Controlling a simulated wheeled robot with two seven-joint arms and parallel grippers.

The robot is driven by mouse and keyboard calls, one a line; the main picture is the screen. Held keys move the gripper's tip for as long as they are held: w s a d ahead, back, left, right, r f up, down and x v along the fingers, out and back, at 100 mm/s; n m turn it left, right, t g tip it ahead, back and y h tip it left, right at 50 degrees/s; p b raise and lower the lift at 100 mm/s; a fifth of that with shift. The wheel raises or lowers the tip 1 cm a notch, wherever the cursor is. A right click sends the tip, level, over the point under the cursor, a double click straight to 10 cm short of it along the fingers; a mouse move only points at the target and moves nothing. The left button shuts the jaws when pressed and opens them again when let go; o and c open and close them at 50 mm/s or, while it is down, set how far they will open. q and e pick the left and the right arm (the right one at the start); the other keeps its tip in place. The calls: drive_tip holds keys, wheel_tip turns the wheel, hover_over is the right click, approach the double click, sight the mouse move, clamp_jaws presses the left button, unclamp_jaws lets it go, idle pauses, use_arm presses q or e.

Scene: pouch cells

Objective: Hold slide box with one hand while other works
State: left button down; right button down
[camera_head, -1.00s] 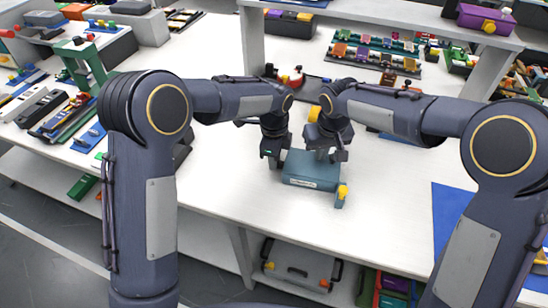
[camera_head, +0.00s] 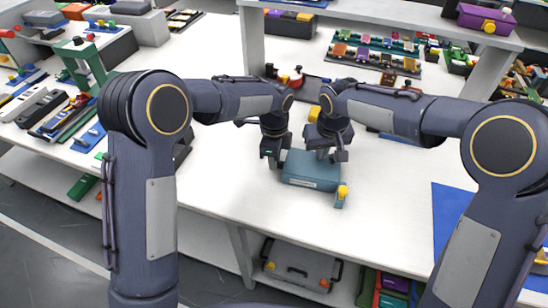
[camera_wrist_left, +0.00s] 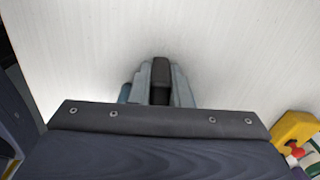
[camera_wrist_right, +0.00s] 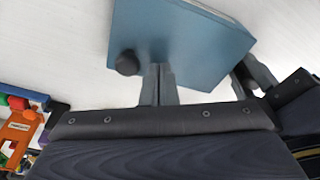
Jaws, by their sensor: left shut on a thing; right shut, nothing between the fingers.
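The slide box (camera_head: 312,170) is a teal-blue box with a pale label on its front, lying on the white table. It also shows in the right wrist view (camera_wrist_right: 185,45), with a dark round knob (camera_wrist_right: 126,63) on its near face. My left gripper (camera_head: 271,157) is at the box's left end, shut on a dark part that shows between its fingers in the left wrist view (camera_wrist_left: 160,82). My right gripper (camera_head: 333,155) is at the box's back right edge, its fingers (camera_wrist_right: 158,85) shut and empty beside the knob. Whether they touch the box is unclear.
A small blue piece with a yellow knob (camera_head: 341,195) is at the box's front right corner. A red and yellow item stands behind my arms. A shelf unit is at the back. The table front of the box is clear.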

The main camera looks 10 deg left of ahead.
drive_tip(key=shift+d, duration=0.2)
drive_tip(key=shift+s+d, duration=0.25)
drive_tip(key=shift+d, duration=1.95)
drive_tip(key=shift+s+d, duration=0.2)
drive_tip(key=shift+d, duration=2.05)
drive_tip(key=shift+s+d, duration=0.25)
drive_tip(key=shift+d, duration=1.95)
wheel_tip(320, 180, up, 6)
drive_tip(key=a, duration=0.1)
drive_tip(key=shift+a, duration=0.35)
use_arm(q)
drive_tip(key=c, duration=1.3)
unclamp_jaws()
drive_tip(key=shift+r, duration=0.1)
